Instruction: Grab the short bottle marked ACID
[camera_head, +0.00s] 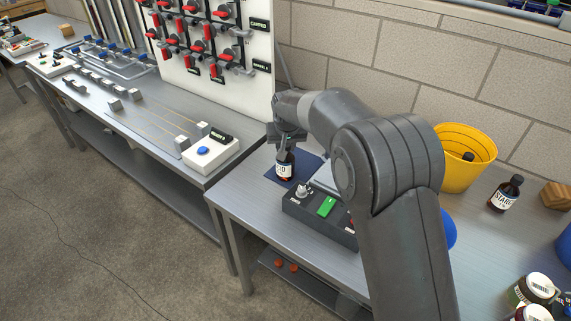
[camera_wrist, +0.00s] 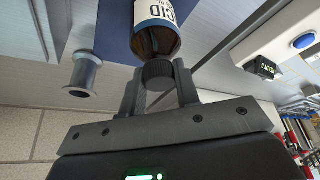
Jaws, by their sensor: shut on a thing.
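A small brown bottle (camera_head: 284,165) with a white and blue label is upright at the blue mat (camera_head: 310,168) on the bench. Part of its label reads "ID" in the head view and "CID" in the wrist view, where the bottle (camera_wrist: 155,40) fills the top middle. My gripper (camera_head: 286,146) comes down on it from above. In the wrist view my gripper (camera_wrist: 158,77) has its fingers shut on the bottle's dark ribbed cap. I cannot tell whether the bottle's base touches the mat.
A dark control box (camera_head: 318,216) with a green button stands just in front of the bottle. A yellow bucket (camera_head: 455,170) holds a dark-capped bottle. Another brown bottle (camera_head: 505,194), labelled "STARCH" or similar, stands farther right. A white box (camera_head: 211,152) with a blue button is on the left bench.

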